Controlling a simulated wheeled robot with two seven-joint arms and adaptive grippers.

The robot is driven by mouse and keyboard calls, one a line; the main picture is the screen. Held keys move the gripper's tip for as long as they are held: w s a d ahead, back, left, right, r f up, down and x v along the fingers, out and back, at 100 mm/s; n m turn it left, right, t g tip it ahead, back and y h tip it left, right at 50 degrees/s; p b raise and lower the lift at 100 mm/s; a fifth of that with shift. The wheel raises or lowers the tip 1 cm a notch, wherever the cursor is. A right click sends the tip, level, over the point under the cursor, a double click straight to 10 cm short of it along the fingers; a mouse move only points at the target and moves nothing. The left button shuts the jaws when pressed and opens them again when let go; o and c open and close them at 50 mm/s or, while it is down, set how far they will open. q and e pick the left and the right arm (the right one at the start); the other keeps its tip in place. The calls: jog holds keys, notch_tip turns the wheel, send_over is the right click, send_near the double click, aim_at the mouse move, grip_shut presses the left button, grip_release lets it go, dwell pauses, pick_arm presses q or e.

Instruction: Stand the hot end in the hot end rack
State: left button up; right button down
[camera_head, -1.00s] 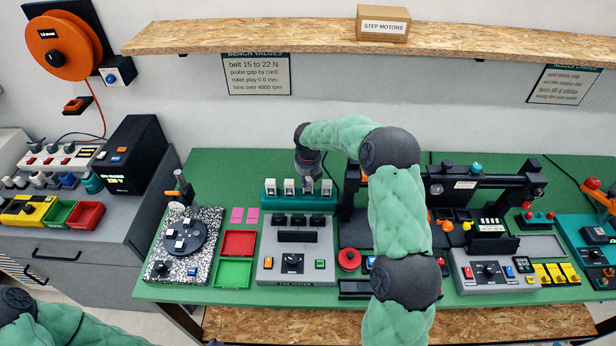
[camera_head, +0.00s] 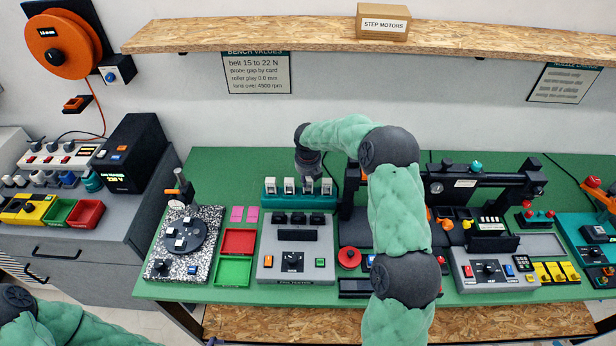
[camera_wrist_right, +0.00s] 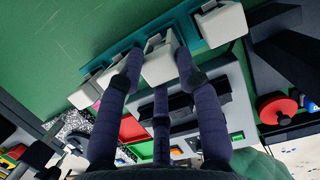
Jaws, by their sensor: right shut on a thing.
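A teal rack (camera_head: 284,202), which I take for the hot end rack, stands at the back of the green bench behind a grey tester. Several white blocks stand along it. My right gripper (camera_head: 308,176) points down over the right half of the rack. In the right wrist view, the gripper fingers (camera_wrist_right: 158,85) are closed around a white block (camera_wrist_right: 160,66), which I take for the hot end. It is at the rack (camera_wrist_right: 205,36), close to another white block (camera_wrist_right: 222,24). Whether its base is seated is hidden. My left gripper is out of view; only part of that arm shows.
The grey tester (camera_head: 270,268) stands just in front of the rack. A red tray (camera_head: 239,241) and a green tray (camera_head: 234,271) lie to its left. A black gantry (camera_head: 470,183) stands to the right. Clear green bench (camera_head: 215,172) lies behind and left of the rack.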

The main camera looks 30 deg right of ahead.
jog(key=shift+f+b, duration=0.3)
jog(key=shift+f, duration=0.45)
jog(key=c, duration=0.8)
grip_release()
jog(key=v, duration=1.2)
jog(key=shift+r, duration=0.15)
